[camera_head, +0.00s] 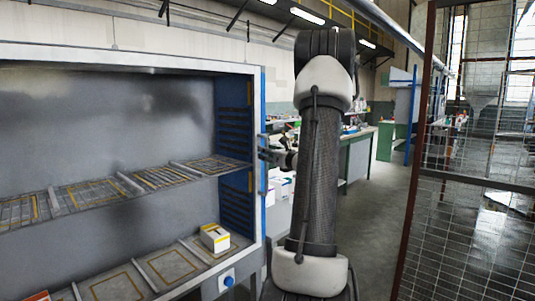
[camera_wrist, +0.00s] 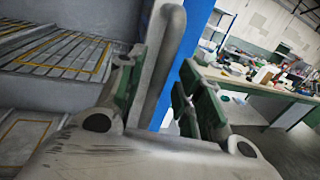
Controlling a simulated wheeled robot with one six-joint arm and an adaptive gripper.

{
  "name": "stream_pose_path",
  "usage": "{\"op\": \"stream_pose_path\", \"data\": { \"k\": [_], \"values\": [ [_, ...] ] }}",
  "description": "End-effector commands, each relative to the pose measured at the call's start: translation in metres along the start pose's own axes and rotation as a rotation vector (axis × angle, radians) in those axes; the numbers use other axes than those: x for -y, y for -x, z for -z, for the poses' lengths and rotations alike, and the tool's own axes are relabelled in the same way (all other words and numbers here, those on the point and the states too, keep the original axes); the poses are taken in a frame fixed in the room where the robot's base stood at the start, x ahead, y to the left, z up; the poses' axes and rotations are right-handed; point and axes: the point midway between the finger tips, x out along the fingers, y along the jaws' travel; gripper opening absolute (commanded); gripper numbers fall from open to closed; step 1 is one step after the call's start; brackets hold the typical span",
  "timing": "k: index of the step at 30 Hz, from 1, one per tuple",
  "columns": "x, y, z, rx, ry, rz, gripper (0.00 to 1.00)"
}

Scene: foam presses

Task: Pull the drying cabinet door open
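The drying cabinet (camera_head: 150,68) fills the left of the head view. Its shelves show through the front; I cannot tell whether a clear pane covers them. The upright grey handle (camera_wrist: 172,50) runs along the cabinet's blue right edge; it also shows in the head view (camera_head: 263,150). My gripper (camera_wrist: 165,100) is at the handle, with one green-padded finger on each side of the bar. A gap shows between the bar and the right finger; the left finger is close to the bar, and contact is unclear. In the head view my arm partly hides the gripper.
A white and yellow box (camera_head: 214,238) sits on the lower cabinet shelf. A blue knob (camera_head: 228,281) is at the cabinet's lower right. A cluttered workbench (camera_head: 357,155) stands behind. A mesh fence (camera_head: 470,220) is at the right, with clear floor (camera_head: 378,225) before it.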

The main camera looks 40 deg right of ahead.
Motion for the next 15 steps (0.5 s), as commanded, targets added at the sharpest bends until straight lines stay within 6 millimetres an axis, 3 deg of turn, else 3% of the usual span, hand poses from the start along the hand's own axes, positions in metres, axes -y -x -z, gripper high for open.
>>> {"op": "stream_pose_path", "data": {
  "k": [11,15],
  "values": [
    [0.0000,-0.0090,0.0001,0.000,0.001,0.001,0.35],
    [-0.0001,-0.0089,0.0001,-0.001,0.001,0.000,0.10]
  ]
}}
